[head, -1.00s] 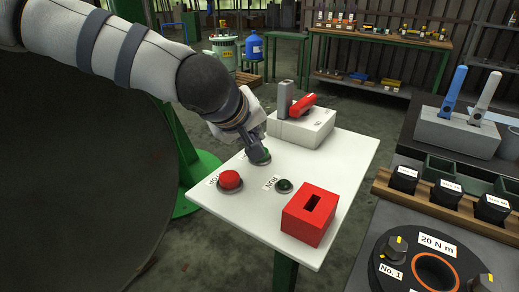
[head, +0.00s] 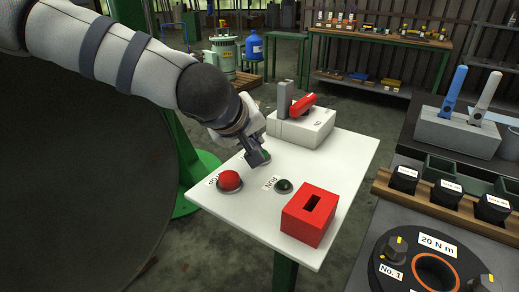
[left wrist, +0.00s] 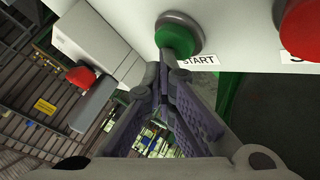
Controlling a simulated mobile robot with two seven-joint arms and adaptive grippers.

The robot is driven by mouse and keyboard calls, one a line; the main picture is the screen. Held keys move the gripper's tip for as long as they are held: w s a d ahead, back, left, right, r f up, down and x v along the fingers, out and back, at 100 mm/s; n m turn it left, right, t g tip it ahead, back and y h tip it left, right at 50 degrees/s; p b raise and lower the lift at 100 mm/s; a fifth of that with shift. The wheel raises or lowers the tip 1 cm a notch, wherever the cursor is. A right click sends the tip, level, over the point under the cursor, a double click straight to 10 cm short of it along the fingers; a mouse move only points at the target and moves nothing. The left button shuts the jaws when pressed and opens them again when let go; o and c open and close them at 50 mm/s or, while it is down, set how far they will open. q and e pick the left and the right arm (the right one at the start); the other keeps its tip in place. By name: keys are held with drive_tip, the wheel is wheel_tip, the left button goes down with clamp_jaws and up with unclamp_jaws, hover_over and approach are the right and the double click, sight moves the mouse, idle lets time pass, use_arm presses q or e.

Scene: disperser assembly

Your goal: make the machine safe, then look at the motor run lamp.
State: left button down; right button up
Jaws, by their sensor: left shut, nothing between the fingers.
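The motor run lamp (head: 284,186), beside its RUN label, is a small dark green dome on the white panel (head: 250,215) and shows no glow. The red STOP button (head: 230,181) is to its left; it also shows in the left wrist view (left wrist: 302,28). My left gripper (head: 258,160) is shut and empty at the green START button, partly hiding it in the head view. In the left wrist view the START button (left wrist: 177,40) is just beyond the fingertips; contact cannot be told. A grey switch box (head: 300,130) with a red handle (head: 302,105) stands at the panel's back.
A red slotted block (head: 310,213) sits at the panel's front right. A bench at the right holds a grey holder (head: 458,133) with blue and white handles, black blocks (head: 446,192) and a round flange (head: 400,275). The panel's front left surface is clear.

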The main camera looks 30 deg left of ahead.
use_arm(q)
drive_tip(key=shift+f, duration=0.45)
idle(0.4)
drive_tip(key=shift+r, duration=1.35)
drive_tip(key=shift+r, duration=0.1)
drive_tip(key=shift+r, duration=2.4)
